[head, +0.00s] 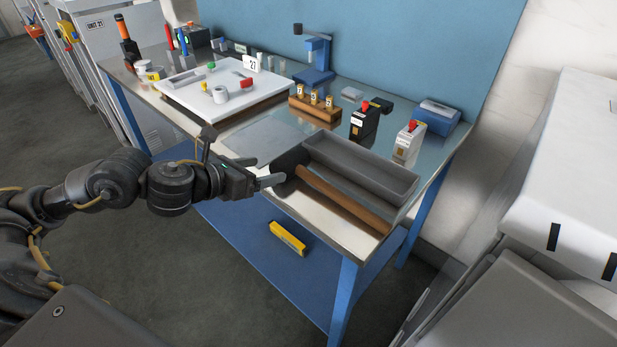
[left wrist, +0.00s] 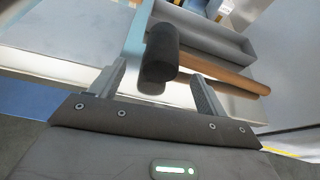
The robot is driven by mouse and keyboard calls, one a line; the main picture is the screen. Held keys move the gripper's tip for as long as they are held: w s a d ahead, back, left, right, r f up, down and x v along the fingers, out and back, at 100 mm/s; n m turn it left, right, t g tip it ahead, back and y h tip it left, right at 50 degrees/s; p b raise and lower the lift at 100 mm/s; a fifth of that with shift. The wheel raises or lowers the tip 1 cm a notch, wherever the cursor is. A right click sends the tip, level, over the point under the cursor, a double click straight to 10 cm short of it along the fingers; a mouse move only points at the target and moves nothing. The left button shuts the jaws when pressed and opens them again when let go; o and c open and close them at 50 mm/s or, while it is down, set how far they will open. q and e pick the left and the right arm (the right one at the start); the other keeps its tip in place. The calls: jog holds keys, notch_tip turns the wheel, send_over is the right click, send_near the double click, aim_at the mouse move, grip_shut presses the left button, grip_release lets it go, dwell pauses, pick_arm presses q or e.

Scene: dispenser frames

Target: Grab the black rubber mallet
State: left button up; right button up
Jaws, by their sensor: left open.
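The mallet has a black rubber head (head: 289,161) and a brown wooden handle (head: 343,200). It lies at the front edge of the workbench, its head to the left and its handle running right along the front of a grey tray. My left gripper (head: 270,172) is open at the head end of the mallet. In the left wrist view the black head (left wrist: 161,55) shows ahead of and between the two open fingers (left wrist: 160,88), with the handle (left wrist: 225,76) going off to the right. I cannot tell whether a finger touches the head. My right gripper is not in view.
A long grey tray (head: 372,159) stands right behind the handle. Two small dispensers, a black one (head: 364,122) and a white one (head: 408,143), stand behind the tray. A white board (head: 193,95) with small parts lies to the left. A yellow box (head: 287,239) lies on the blue lower shelf.

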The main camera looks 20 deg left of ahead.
aim_at(275, 168)
pick_arm(q)
jog(key=x, duration=0.4)
jog(key=shift+w+d+f+p, duration=0.2)
jog(key=shift+w+d+p, duration=0.05)
jog(key=shift+w+p, duration=0.05)
jog(key=c, duration=1.4)
